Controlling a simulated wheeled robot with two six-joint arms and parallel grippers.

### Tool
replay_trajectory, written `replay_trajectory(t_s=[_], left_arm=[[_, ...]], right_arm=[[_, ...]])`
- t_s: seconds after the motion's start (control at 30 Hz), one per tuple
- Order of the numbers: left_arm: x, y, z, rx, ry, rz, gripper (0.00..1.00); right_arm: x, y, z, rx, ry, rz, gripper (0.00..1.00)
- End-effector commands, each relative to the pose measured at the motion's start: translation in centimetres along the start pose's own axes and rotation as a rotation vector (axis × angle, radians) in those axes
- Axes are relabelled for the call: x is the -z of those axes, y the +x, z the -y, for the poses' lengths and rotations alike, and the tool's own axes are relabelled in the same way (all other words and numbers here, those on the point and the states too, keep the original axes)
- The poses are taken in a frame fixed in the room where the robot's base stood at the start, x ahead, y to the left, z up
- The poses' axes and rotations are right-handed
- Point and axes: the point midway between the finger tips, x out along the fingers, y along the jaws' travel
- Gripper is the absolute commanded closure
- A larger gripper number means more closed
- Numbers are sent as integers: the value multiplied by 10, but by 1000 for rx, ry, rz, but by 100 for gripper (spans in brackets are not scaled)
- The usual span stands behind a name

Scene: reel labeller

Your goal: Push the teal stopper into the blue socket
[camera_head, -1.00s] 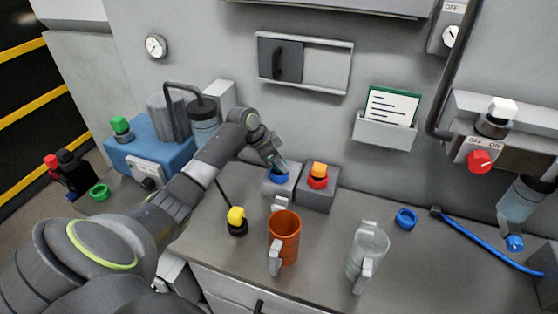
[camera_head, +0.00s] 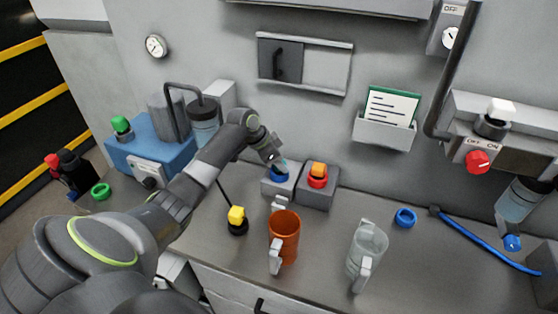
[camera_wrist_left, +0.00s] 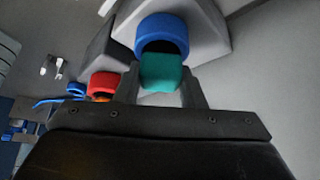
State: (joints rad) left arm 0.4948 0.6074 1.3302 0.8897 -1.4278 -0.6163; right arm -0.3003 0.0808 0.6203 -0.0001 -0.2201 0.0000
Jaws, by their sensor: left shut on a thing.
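The teal stopper (camera_wrist_left: 160,72) sits between the two fingers of my left gripper (camera_wrist_left: 160,88), which is shut on it. In the left wrist view, the blue socket (camera_wrist_left: 163,30) is just beyond the stopper. The stopper's far end overlaps the socket's dark opening in this view, and I cannot tell whether it is inside or only in front of it. In the head view, my left gripper (camera_head: 279,161) is right above the blue socket (camera_head: 278,177), which sits on a grey block. My right gripper is not in view.
A red socket with an orange stopper (camera_head: 317,171) stands on the block to the right. An orange mug (camera_head: 285,237), a clear mug (camera_head: 368,250), a yellow-topped knob (camera_head: 236,216) and a blue ring (camera_head: 405,217) are on the counter.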

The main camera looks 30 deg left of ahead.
Motion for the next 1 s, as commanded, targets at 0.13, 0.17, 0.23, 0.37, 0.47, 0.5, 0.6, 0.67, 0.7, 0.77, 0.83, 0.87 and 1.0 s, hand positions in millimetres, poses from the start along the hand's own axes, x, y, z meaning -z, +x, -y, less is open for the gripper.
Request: replay_trajectory(t_s=[0.13, 0.17, 0.23, 0.37, 0.47, 0.5, 0.6, 0.67, 0.7, 0.77, 0.83, 0.87, 1.0], left_arm=[[0, 0, 0, 0, 0, 0, 86], [0, 0, 0, 0, 0, 0, 86], [0, 0, 0, 0, 0, 0, 86], [0, 0, 0, -1, 0, 0, 86], [0, 1, 0, -1, 1, 0, 86], [-1, 1, 0, 0, 1, 0, 86], [-1, 2, 0, 0, 1, 0, 86], [-1, 2, 0, 0, 1, 0, 86], [-1, 2, 0, 0, 1, 0, 86], [-1, 2, 0, 0, 1, 0, 86], [-1, 2, 0, 0, 1, 0, 86], [-1, 2, 0, -1, 1, 0, 86], [-1, 2, 0, -1, 1, 0, 86]], right_arm=[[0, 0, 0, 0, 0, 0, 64], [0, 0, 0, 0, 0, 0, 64], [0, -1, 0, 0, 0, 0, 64], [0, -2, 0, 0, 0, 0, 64], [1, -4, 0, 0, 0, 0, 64], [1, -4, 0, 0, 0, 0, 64], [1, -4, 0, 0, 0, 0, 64], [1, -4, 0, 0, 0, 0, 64], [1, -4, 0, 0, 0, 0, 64], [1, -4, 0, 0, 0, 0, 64], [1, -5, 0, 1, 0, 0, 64], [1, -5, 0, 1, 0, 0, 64], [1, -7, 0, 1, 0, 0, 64]])
